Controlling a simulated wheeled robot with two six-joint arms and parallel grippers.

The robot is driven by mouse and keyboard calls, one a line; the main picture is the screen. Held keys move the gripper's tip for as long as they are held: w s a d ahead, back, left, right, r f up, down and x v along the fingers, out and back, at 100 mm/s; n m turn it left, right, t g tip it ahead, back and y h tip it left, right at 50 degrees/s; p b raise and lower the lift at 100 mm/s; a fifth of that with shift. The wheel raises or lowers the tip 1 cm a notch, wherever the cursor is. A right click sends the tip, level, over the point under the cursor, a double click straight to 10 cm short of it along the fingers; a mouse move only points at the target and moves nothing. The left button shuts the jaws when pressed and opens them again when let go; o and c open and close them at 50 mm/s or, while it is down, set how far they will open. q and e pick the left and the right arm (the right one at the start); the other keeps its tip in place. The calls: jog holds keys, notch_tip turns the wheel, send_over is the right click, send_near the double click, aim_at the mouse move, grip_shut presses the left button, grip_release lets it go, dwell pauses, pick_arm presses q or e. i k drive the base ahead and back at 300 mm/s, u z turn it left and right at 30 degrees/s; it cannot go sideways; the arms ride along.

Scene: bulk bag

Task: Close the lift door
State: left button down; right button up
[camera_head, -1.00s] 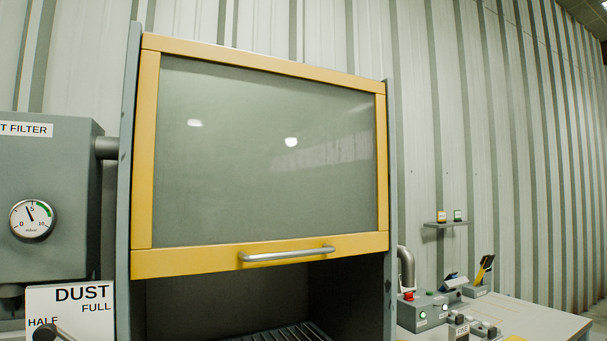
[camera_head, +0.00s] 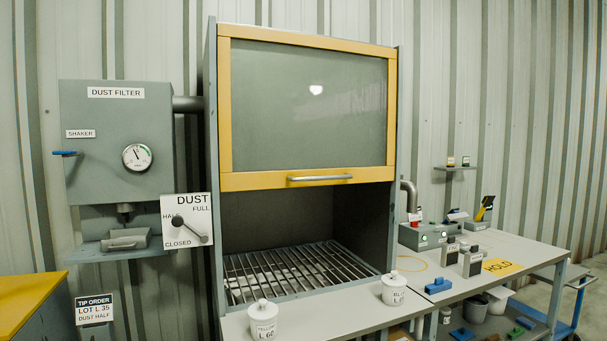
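The lift door (camera_head: 306,110) is a grey panel in a yellow frame on the front of a grey cabinet. It is raised, and the opening (camera_head: 280,222) below it is open, with a slatted grate (camera_head: 290,272) inside. A horizontal metal handle (camera_head: 320,178) is on the door's lower yellow rail. Neither of my grippers shows in the view.
A dust filter box (camera_head: 118,150) and lever panel (camera_head: 187,221) are at left. A bench (camera_head: 510,252) with control boxes is at right.

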aim_at(230, 181)
jog(key=u, duration=0.95)
jog(key=i, duration=0.6)
jog(key=z, duration=0.15)
